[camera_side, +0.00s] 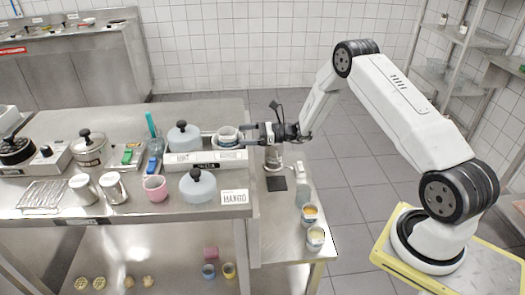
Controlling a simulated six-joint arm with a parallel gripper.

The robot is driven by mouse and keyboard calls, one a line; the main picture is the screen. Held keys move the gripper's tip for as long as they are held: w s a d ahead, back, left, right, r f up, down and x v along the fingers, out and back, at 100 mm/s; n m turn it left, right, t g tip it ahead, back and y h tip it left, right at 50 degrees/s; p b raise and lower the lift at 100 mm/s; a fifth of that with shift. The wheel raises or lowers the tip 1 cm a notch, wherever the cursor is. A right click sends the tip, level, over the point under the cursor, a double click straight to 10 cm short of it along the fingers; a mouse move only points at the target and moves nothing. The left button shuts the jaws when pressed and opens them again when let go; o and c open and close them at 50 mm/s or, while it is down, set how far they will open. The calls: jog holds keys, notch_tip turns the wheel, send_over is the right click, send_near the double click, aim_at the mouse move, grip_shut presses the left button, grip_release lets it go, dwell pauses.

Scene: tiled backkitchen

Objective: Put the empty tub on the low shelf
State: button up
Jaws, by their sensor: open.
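My gripper (245,135) is open, its fingers pointing left over the right end of the counter. A pale tub (228,132) stands at its fingertips, beside a white rack; I cannot tell whether the fingers touch it or what is inside. A pink tub (155,188) stands farther left near the counter's front; its contents are unclear. On the lower side table, a tub with orange contents (310,213) and a pale-topped tub (316,238) stand near the front. The low shelf (165,250) is under the counter and holds small pink, blue and yellow tubs at its right.
Grey-lidded containers (198,186), metal cups (113,187) and a MANGO card (234,197) crowd the steel counter (215,212). A jar (273,158) stands below my gripper on the side table (285,225). Pastries (90,283) lie at the low shelf's left; its middle has free room.

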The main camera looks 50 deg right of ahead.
jog(key=v, duration=0.4)
dwell(0.6)
